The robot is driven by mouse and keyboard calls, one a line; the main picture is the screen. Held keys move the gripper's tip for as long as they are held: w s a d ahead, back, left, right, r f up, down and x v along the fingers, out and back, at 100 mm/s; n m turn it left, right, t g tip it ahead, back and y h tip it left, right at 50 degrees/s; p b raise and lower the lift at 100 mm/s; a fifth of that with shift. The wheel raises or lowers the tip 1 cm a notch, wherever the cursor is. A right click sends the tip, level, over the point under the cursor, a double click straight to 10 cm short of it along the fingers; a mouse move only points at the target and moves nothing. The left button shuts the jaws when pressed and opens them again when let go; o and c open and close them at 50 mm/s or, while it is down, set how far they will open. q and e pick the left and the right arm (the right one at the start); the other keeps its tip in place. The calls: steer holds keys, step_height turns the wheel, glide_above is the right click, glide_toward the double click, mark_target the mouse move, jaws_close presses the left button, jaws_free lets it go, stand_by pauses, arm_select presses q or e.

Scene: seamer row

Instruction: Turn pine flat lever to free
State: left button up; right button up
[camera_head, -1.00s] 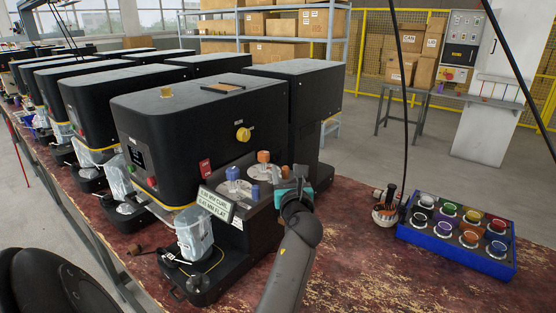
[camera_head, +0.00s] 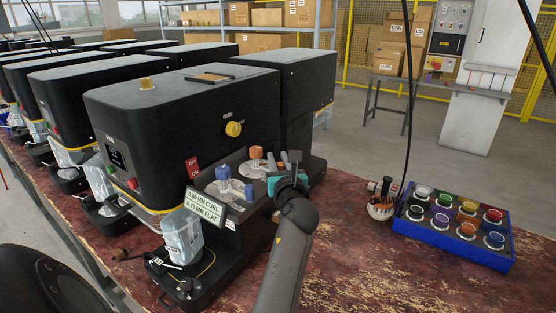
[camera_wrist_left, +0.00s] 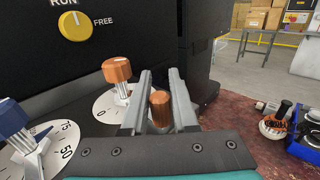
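A yellow knob (camera_head: 233,129) is on the black machine's side face. In the left wrist view this knob (camera_wrist_left: 75,26) has RUN above and FREE at its right; its white mark points up. A blue lever (camera_wrist_left: 15,118) and an orange lever (camera_wrist_left: 117,72) stand on white dials on the lower housing. The head view also shows the blue lever (camera_head: 223,172) and orange lever (camera_head: 256,153). My left gripper (camera_wrist_left: 160,72) has its fingers apart, with a copper-coloured cylinder (camera_wrist_left: 160,108) between them; contact is unclear. My right gripper is not seen.
A sign (camera_head: 196,205) reads CURL and FLAT. More black machines line the left.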

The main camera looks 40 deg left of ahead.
arm_select(q)
jaws_close()
stand_by(1.0)
